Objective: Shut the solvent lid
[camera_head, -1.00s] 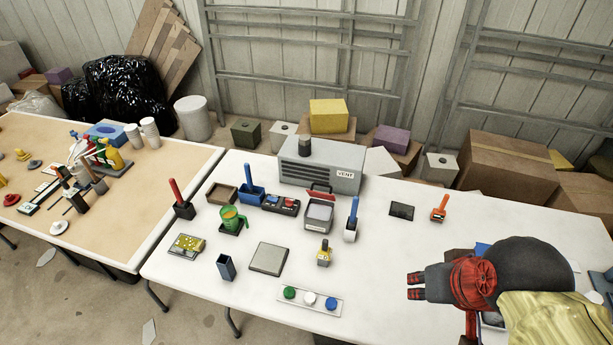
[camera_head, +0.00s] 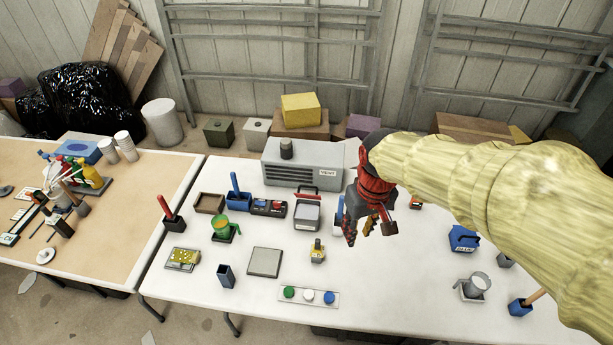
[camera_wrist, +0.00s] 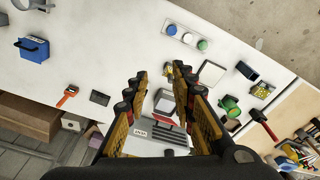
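A grey open-topped box (camera_head: 307,215) stands mid-table in front of the vent unit. A red-edged flap (camera_head: 306,195) stands raised at its back; it looks like the solvent lid, but I can read no label. The box also shows between my fingers in the wrist view (camera_wrist: 165,101). My gripper (camera_head: 360,228) hangs over the table to the right of the box in the head view, fingers pointing down. Its fingers are spread apart with nothing between them in the wrist view (camera_wrist: 160,74). It is apart from the lid.
The grey vent unit (camera_head: 302,163) stands behind the box. A yellow-labelled bottle or brush (camera_head: 317,252) is in front. A blue holder (camera_head: 238,201) and switch box (camera_head: 269,208) stand left.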

